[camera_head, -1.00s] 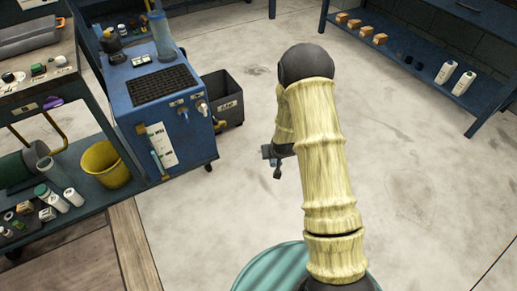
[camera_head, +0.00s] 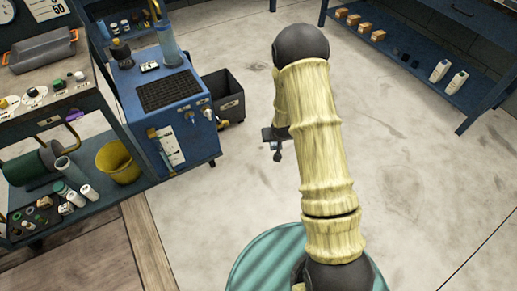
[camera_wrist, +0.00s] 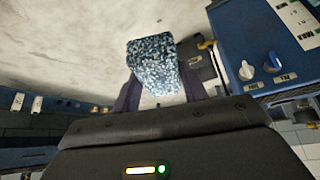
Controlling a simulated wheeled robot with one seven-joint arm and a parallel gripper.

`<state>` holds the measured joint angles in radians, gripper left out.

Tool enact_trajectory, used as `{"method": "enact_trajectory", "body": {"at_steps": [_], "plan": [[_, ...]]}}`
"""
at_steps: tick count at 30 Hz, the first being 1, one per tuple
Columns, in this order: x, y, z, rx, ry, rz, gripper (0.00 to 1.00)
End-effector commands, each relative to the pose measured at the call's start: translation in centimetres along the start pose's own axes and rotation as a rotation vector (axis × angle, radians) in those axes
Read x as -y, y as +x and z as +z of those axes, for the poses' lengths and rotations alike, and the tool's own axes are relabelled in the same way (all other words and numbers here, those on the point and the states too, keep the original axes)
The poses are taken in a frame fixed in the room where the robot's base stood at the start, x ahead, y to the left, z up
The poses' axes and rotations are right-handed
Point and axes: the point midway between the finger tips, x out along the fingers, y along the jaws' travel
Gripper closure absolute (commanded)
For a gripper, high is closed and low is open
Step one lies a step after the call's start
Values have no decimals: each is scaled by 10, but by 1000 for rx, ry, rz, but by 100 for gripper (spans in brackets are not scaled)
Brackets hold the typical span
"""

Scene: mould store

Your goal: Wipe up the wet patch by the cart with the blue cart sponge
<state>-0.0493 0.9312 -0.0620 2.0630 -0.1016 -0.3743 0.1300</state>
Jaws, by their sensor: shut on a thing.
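The blue speckled sponge (camera_wrist: 154,68) is between the dark fingers of my gripper (camera_wrist: 158,88) in the wrist view, and the gripper is shut on it. In the head view my gripper (camera_head: 272,140) hangs over the pale floor to the right of the blue cart (camera_head: 150,75), partly hidden by my arm. The sponge is too small to make out there. The cart's blue side with knobs also shows at the right of the wrist view (camera_wrist: 245,55). I cannot make out a clear wet patch; the floor shows only faint grey stains.
A dark bin (camera_head: 226,95) stands just right of the cart. A workbench with shelves (camera_head: 90,207) is at the left, with a yellow bucket (camera_head: 118,165) on its lower shelf. A blue shelf (camera_head: 415,68) stands at the back right. The middle floor (camera_head: 400,150) is clear.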

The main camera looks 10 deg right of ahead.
Motion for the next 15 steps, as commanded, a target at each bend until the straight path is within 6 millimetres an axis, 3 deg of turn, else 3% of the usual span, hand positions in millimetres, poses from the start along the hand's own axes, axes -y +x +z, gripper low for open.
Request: {"method": "enact_trajectory", "body": {"at_steps": [9, 15], "plan": [[0, -4, 0, -1, 0, 0, 78], [-1, -43, 8, -2, 3, 1, 78]]}}
